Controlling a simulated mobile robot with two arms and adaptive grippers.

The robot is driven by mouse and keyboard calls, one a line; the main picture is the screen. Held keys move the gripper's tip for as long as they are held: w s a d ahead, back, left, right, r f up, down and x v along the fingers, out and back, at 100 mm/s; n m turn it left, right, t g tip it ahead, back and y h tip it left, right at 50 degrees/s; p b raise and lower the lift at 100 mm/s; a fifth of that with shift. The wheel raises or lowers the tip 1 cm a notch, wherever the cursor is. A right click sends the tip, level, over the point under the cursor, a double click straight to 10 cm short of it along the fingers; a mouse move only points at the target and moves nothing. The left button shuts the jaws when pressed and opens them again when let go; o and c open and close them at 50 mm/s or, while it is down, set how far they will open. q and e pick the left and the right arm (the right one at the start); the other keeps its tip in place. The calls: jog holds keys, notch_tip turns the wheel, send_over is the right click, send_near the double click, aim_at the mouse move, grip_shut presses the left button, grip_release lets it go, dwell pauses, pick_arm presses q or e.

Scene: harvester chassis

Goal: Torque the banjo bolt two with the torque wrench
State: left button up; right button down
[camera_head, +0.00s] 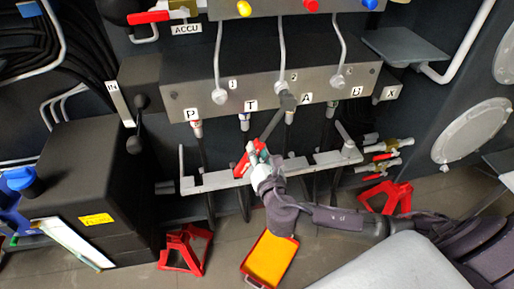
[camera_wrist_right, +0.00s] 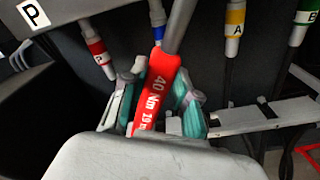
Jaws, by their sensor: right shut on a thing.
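The torque wrench (camera_head: 273,125) has a red handle and a grey shaft. My right gripper (camera_head: 258,166) is shut on the red handle in front of the valve block (camera_head: 262,82). The shaft slants up and right, and its head lies over banjo bolt two (camera_head: 288,101), at the foot of the middle grey pipe beside the label 2. The head mostly hides the bolt; I cannot tell whether it is seated. In the right wrist view the handle (camera_wrist_right: 158,92) reads "40 Nm" between the teal fingers (camera_wrist_right: 160,118). My left gripper is not in view.
Other banjo bolts (camera_head: 219,97) (camera_head: 338,82) sit at either side. Hoses hang below labels P, T, A and B. A grey slotted rail (camera_head: 212,181) runs behind my gripper. Red stands (camera_head: 185,248) and a yellow-lined red tray (camera_head: 270,258) are on the floor. A black box (camera_head: 85,165) stands left.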

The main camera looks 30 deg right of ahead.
jog(key=p+v, duration=0.2)
jog(key=v, duration=0.7)
jog(key=shift+s+a+f, duration=0.15)
jog(key=shift+s+f, duration=0.05)
jog(key=shift+s, duration=0.1)
dwell(1.4)
